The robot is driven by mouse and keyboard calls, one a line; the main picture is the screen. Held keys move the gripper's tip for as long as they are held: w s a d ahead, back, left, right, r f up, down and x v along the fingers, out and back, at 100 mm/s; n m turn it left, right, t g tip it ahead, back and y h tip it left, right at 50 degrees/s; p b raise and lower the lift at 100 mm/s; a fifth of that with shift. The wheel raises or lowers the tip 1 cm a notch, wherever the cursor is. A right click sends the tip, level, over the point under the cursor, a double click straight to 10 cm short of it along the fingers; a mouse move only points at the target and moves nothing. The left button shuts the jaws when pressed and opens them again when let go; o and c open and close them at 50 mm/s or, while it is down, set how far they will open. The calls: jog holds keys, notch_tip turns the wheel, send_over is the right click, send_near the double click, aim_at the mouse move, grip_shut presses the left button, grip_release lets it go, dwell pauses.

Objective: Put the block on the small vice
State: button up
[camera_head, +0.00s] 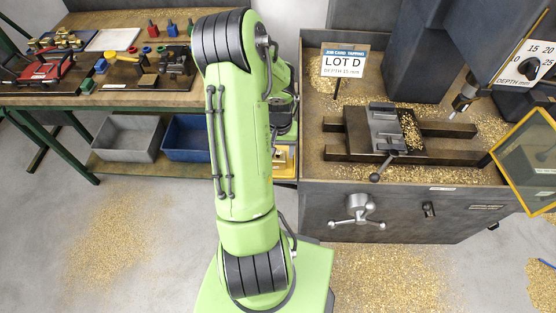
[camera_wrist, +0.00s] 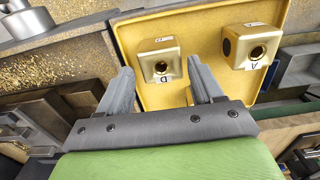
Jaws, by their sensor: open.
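One block, marked D (camera_wrist: 160,60), is ahead of my gripper (camera_wrist: 162,88), roughly between the fingertips. The other, marked A (camera_wrist: 250,46), is to its right. My gripper is open and empty; contact with block D does not show. A grey vice (camera_head: 385,128) with a handle sits on the drilling machine's dark rails. I cannot tell whether it is the small vice.
A sign (camera_head: 344,63) reads LOT D, depth 15 mm. A drill chuck (camera_head: 466,93) hangs right of the vice, near a yellow-framed guard (camera_head: 530,160). Brass chips cover the machine bed. The left bench holds a red tool (camera_head: 45,70); grey (camera_head: 128,138) and blue (camera_head: 188,138) bins sit below.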

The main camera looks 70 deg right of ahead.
aim_at(278, 155)
notch_tip(278, 155, down, 4)
jog(key=shift+w+r, duration=0.1)
jog(key=shift+r, duration=0.2)
grip_shut()
